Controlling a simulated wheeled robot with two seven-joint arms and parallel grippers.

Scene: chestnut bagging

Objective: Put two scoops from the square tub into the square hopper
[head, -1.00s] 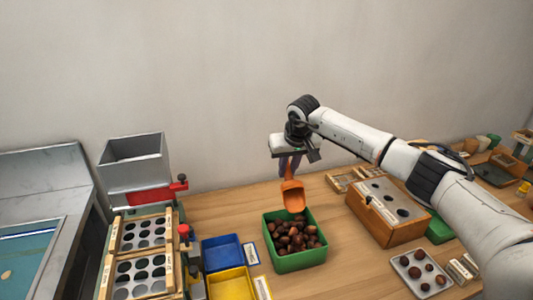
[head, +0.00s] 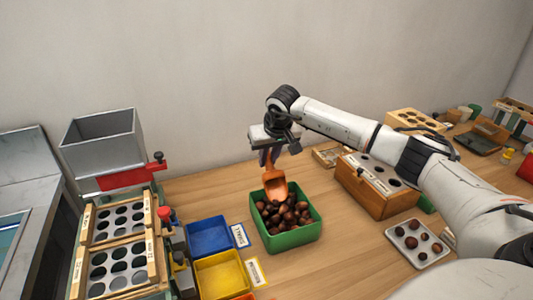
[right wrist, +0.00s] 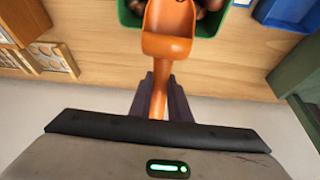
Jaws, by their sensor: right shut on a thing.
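The green square tub (head: 296,238) stands on the table and holds a heap of brown chestnuts (head: 283,213). My right gripper (head: 269,158) is shut on the handle of an orange scoop (head: 276,186), above the tub's back left part. The scoop hangs tilted, its mouth at the chestnuts; I cannot tell if it touches them. In the right wrist view the scoop (right wrist: 168,30) looks empty, with the tub's rim (right wrist: 240,3) beyond it. The grey square hopper (head: 103,146) stands at the left, above a red slide. My left gripper is not in view.
Below the hopper is a wooden-framed plate with round holes (head: 122,218). A blue tray (head: 210,236) and a yellow tray (head: 222,275) lie between it and the tub. A wooden box (head: 372,190) and a chestnut tray (head: 418,243) are at the right.

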